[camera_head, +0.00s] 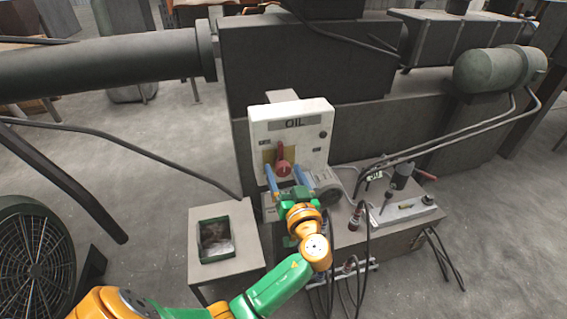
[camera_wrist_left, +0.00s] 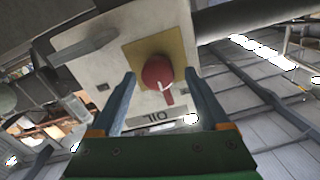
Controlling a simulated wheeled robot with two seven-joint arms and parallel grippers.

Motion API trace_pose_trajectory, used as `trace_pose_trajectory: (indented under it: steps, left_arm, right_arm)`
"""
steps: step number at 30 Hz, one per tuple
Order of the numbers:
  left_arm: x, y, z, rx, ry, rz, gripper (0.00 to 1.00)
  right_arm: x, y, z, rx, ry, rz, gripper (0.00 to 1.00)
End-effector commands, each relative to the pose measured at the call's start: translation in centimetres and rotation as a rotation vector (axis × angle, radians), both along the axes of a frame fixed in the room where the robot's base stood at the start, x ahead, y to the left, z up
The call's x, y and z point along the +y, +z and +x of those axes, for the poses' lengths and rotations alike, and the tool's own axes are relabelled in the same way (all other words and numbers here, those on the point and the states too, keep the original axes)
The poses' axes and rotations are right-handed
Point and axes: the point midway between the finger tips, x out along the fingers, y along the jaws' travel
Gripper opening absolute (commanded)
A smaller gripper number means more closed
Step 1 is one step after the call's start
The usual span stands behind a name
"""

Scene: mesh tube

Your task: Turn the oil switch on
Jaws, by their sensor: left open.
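The oil switch is a red round knob (camera_head: 284,158) with a pointer handle, mounted on a yellow plate on a white box (camera_head: 318,148) labelled OIL. In the left wrist view the red knob (camera_wrist_left: 157,72) shows upside down, its white-marked pointer toward the OIL label. My left gripper (camera_head: 285,172) is open in front of the box, its blue fingers on either side of the knob. In the left wrist view the fingers of my left gripper (camera_wrist_left: 159,76) are apart with the knob between them; I cannot tell whether they touch it. My right gripper is not in view.
A grey stand with a dark tray (camera_head: 214,240) is left of the box. A metal bench (camera_head: 375,240) with cables, a gauge and a drill-like tool is at the right. A large dark machine (camera_head: 320,60) stands behind. A fan (camera_head: 35,262) is at lower left.

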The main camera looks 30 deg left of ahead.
Motion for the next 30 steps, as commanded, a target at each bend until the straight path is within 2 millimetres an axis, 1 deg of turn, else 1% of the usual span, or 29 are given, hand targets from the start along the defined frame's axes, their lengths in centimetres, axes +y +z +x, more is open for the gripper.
trace_pose_trajectory:
  steps: [1,5,12,14,15,17,18,21,30]
  left_arm:
    - [0.6,0.4,0.5,0.001,0.001,0.004,0.79]
    - [1.6,0.1,1.4,0.002,0.0,0.001,0.79]
    - [1.7,-0.1,1.5,0.002,-0.002,0.0,0.79]
    - [1.7,-0.1,1.5,0.002,-0.002,0.0,0.63]
    - [1.7,-0.1,1.5,0.002,-0.002,0.0,0.52]
    - [1.7,-0.1,1.5,0.002,-0.002,0.0,0.36]
    - [1.7,-0.1,1.5,0.002,-0.002,0.0,0.25]
    - [1.7,-0.1,1.5,0.002,-0.002,-0.001,0.0]
    - [1.7,-0.2,1.5,0.031,-0.002,0.023,0.0]
  right_arm:
    - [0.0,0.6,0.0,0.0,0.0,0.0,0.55]
    - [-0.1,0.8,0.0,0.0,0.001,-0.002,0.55]
    - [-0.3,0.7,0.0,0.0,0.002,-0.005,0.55]
    - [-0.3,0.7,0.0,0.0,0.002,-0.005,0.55]
    - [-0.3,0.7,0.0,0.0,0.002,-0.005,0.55]
    - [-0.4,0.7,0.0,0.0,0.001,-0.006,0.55]
    - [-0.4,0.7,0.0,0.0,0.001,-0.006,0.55]
    - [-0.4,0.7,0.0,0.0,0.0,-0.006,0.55]
    - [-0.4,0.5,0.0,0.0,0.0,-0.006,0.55]
